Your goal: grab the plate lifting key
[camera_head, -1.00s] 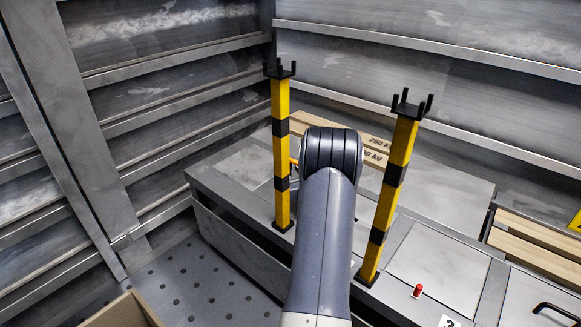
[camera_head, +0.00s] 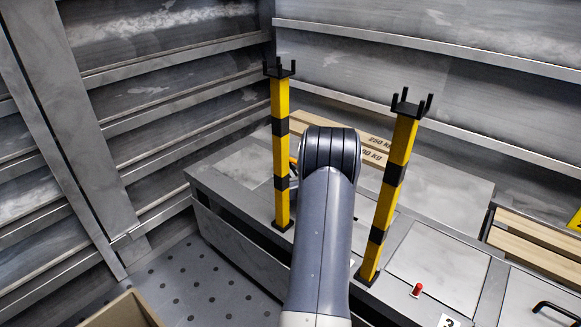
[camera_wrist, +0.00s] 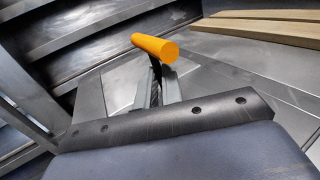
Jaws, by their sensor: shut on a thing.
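The plate lifting key (camera_wrist: 155,47) has an orange bar handle and a dark shaft. In the wrist view its handle stands just beyond my fingertips, with the shaft running down between them. My gripper (camera_wrist: 157,84) is shut on this shaft, its two grey fingers on either side. The lower end of the key is hidden by the fingers and the dark wrist bracket. In the head view my arm hides the gripper, and only a sliver of orange, probably the handle, shows between the left post and my arm.
Two yellow-and-black posts with forked tops, left (camera_head: 281,150) and right (camera_head: 392,185), stand close on both sides of my arm. Wooden beams (camera_head: 350,145) lie behind. A small red peg (camera_head: 416,290) stands on the bench at right. A cardboard box (camera_head: 122,312) is at lower left.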

